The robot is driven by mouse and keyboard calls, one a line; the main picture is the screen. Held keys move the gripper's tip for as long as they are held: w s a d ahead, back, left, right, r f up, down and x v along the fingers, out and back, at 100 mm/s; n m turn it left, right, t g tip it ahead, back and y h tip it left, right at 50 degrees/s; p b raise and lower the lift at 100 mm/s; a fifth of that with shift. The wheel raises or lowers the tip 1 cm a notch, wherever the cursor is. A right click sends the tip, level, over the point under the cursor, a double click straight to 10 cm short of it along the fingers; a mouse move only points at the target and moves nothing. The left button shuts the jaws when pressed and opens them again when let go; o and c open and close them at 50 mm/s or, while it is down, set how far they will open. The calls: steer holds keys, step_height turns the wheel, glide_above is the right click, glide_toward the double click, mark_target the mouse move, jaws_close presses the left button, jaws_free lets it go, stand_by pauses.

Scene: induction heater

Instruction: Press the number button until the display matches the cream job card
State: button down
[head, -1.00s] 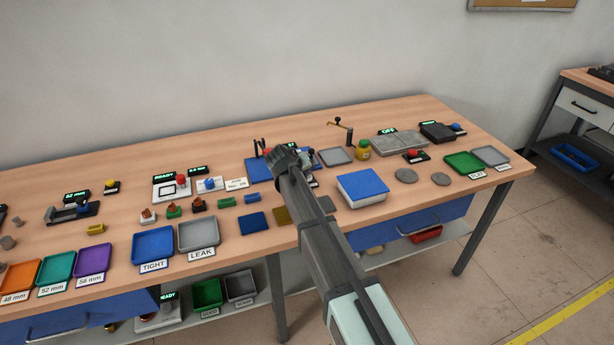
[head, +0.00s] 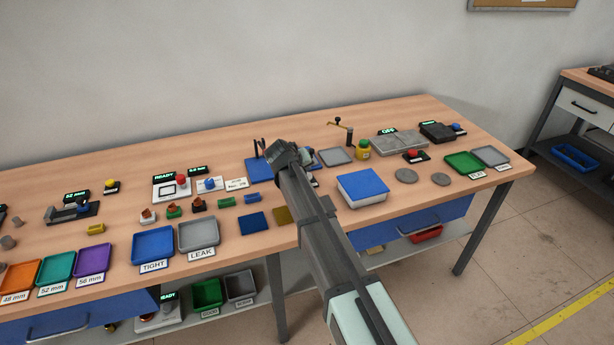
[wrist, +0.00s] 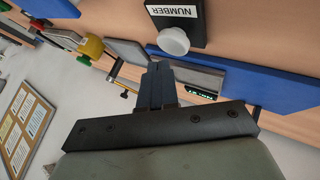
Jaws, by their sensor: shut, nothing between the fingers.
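The number button is a white round knob (wrist: 173,41) on a black box with a white NUMBER label (wrist: 172,10), at the top of the wrist view. A dark display (wrist: 197,92) with small green characters shows just beyond my fingers; I cannot read it. My gripper (wrist: 157,72) is shut and empty, its tips below and left of the knob in the picture, apart from it. In the head view my gripper (head: 283,152) is over the blue mat (head: 258,170) and hides the button. A pale card (head: 236,184) lies left of it; I cannot tell if it is the cream job card.
A yellow-green pot (head: 363,150) and a grey tray (head: 336,156) stand right of my gripper, with a thin brass-tipped post (head: 349,133) behind. A blue-topped box (head: 362,187) is close to my arm's right side. Bare wood lies behind the mat.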

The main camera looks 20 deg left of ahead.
steer(key=shift+r, duration=0.15)
steer(key=shift+r, duration=2.4)
